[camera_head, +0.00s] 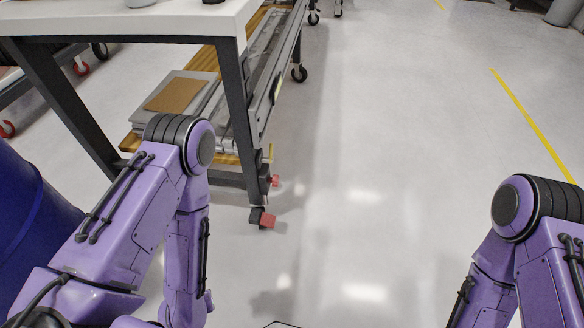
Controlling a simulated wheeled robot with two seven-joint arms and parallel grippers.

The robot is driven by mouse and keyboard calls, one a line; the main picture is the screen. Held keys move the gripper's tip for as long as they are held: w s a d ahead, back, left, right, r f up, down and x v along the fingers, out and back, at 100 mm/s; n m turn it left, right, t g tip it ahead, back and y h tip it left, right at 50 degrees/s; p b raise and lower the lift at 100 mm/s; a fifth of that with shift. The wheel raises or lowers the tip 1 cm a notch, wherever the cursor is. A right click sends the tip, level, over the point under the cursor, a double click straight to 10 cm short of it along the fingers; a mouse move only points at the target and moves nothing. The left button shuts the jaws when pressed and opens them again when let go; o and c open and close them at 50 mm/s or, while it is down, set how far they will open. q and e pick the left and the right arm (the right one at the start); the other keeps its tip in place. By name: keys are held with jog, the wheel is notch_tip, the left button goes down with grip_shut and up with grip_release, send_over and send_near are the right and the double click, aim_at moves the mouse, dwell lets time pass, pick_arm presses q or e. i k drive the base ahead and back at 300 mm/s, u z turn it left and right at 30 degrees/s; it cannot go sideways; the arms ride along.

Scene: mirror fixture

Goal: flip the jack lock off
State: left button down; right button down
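Low on the near leg of a white-topped workbench (150,18) is a black foot fitting with a red tab (267,220), close to the floor. A second red tab (275,180) shows a little behind it. These may be the jack locks; I cannot tell their lock state from here. My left arm is bent downward to the left of the leg, clearly apart from the tabs. My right arm is bent down at the far right, well away from the bench. Both grippers are below the picture, so neither shows.
A lower shelf holds grey panels and a brown board (175,95). A dark blue rounded object (30,205) stands at the left edge. Casters (299,73) are farther back. The floor (385,170) right of the bench is clear, with a yellow line (530,120).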

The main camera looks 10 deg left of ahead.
aim_at(270, 159)
jog(key=z, duration=0.45)
jog(key=k, duration=1.05)
jog(key=u, duration=0.05)
jog(key=i, duration=0.5)
jog(key=u, duration=1.2)
jog(key=i, duration=1.1)
jog(key=z, duration=0.05)
